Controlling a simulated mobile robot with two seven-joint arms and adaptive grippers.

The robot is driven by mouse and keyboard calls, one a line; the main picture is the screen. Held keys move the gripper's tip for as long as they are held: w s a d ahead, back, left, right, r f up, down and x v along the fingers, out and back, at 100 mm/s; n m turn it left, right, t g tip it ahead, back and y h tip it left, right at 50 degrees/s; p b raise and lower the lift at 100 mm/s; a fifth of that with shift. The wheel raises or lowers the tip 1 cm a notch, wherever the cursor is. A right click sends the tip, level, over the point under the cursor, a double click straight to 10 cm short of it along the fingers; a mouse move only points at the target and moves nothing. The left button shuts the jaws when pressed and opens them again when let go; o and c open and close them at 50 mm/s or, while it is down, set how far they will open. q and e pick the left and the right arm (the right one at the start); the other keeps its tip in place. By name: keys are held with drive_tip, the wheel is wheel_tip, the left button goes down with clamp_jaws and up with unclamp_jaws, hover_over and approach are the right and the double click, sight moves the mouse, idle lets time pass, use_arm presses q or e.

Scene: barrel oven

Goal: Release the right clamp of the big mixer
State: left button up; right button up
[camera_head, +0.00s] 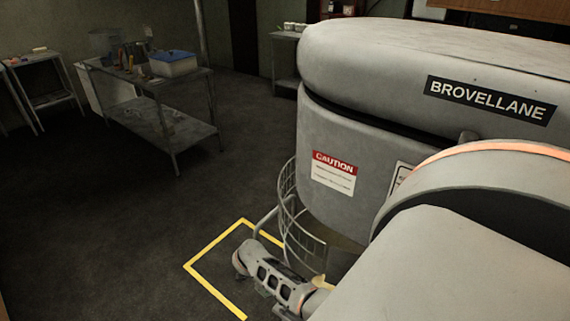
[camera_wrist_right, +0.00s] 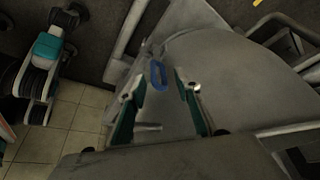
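The big mixer (camera_head: 410,85) fills the right half of the head view. It is grey, with a BROVELLANE plate and a red and white caution label. Its wire guard (camera_head: 290,215) shows below the head. In the right wrist view a small blue loop (camera_wrist_right: 158,76), perhaps the clamp's handle, sits near the edge of a grey rounded surface. My right gripper (camera_wrist_right: 160,72) is open, its two fingers spread to either side of the blue loop in the picture. I cannot tell whether they touch it. My right arm hides part of the mixer in the head view. My left gripper is not in view.
A metal table (camera_head: 150,80) with a blue-lidded container (camera_head: 174,66) stands at the back left, beside a smaller table (camera_head: 50,98). A yellow floor line (camera_head: 205,284) marks the mixer's area. The dark floor (camera_head: 100,225) at the left is clear.

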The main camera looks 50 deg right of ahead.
clamp_jaws()
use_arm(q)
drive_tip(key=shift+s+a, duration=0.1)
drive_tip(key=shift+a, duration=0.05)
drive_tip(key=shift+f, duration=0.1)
use_arm(e)
drive_tip(key=shift+w+a+g+b, duration=0.1)
drive_tip(key=shift+w+g+b, duration=0.3)
drive_tip(key=shift+w+g, duration=0.1)
use_arm(q)
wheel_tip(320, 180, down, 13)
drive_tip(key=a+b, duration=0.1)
drive_tip(key=b, duration=1.2)
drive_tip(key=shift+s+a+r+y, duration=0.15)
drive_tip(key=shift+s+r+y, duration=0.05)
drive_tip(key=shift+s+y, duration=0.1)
use_arm(e)
drive_tip(key=w+g, duration=0.1)
drive_tip(key=g, duration=0.1)
drive_tip(key=w+f+g, duration=0.1)
drive_tip(key=g, duration=0.1)
drive_tip(key=w+f+n+g+h, duration=0.1)
drive_tip(key=w+g, duration=0.1)
drive_tip(key=shift+a, duration=0.2)
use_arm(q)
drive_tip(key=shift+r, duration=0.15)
use_arm(e)
drive_tip(key=shift+r, duration=0.1)
